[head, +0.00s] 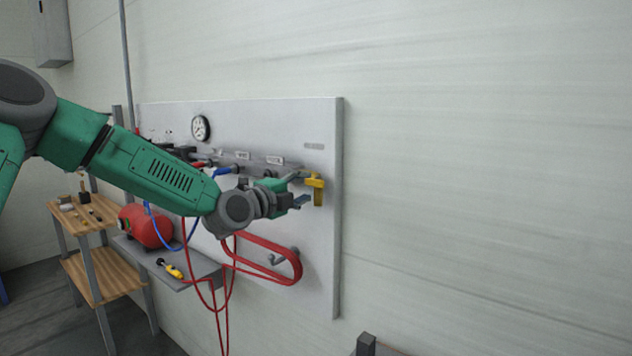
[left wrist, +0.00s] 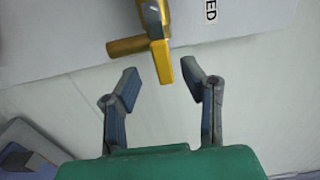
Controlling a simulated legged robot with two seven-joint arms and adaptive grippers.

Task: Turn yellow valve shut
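The yellow valve (head: 317,188) is at the right end of the pipe row on the grey wall panel. Its handle hangs downward in the head view. In the left wrist view the yellow valve (left wrist: 156,45) shows its flat handle, with the handle's end between and just beyond my fingertips. My left gripper (head: 301,201) is close beside the valve. In the left wrist view my left gripper (left wrist: 160,82) is open, with a finger on each side and a gap to the handle. Nothing is held. My right gripper is not in view.
The grey panel (head: 325,250) also carries a round gauge (head: 201,128), a blue valve handle (head: 222,171) and a coiled red hose (head: 270,258). A red tank (head: 146,227) stands on a shelf below. A wooden shelf unit (head: 85,215) is at left. The wall right of the panel is clear.

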